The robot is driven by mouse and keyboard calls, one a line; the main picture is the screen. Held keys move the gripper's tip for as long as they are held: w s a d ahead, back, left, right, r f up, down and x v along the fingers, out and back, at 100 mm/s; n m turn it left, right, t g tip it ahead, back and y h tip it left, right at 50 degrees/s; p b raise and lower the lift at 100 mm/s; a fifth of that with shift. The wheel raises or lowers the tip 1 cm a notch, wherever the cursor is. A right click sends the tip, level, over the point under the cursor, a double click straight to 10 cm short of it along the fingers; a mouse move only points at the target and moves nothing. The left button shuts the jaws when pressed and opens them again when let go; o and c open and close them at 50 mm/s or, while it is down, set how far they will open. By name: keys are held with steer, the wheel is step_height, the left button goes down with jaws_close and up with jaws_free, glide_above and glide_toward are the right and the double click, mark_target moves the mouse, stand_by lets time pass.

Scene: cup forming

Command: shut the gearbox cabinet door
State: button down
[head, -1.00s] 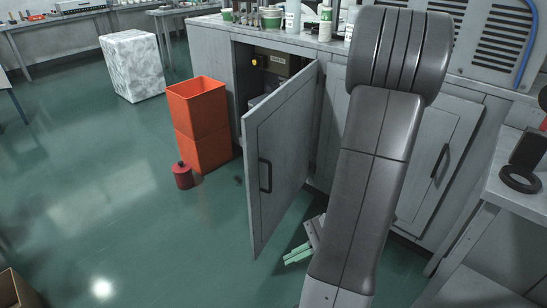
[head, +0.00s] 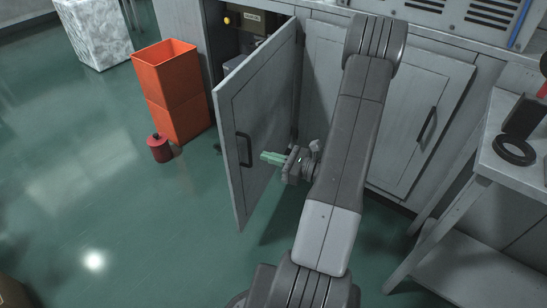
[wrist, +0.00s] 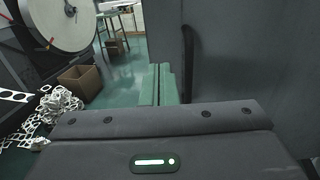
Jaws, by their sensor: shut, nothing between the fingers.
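The grey gearbox cabinet door (head: 262,105) stands open, swung out from its hinge side on the right. Its outer face shows, with a black bar handle (head: 244,150) near the free left edge. My gripper (head: 264,157) has pale green fingers, shut with nothing between them. In the head view it lies in front of the door's outer face, just right of the handle; I cannot tell whether it touches. In the wrist view the door (wrist: 250,60) fills the right side, its handle (wrist: 190,62) beyond and right of my fingertips (wrist: 157,68).
Inside the open cabinet (head: 232,45) are a yellow knob and dark parts. An orange bin (head: 178,110) and a red can (head: 160,148) stand on the floor left of the door. A side table (head: 490,185) is at right. The wrist view shows a cardboard box (wrist: 80,80) and white scraps.

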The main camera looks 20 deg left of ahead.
mark_target(230, 146)
steer(key=a, duration=0.3)
steer(key=w+a, duration=0.1)
steer(key=a, duration=0.2)
steer(key=a+b, duration=0.1)
steer(key=a, duration=0.3)
steer(key=shift+w, duration=0.15)
steer(key=shift+a, duration=0.2)
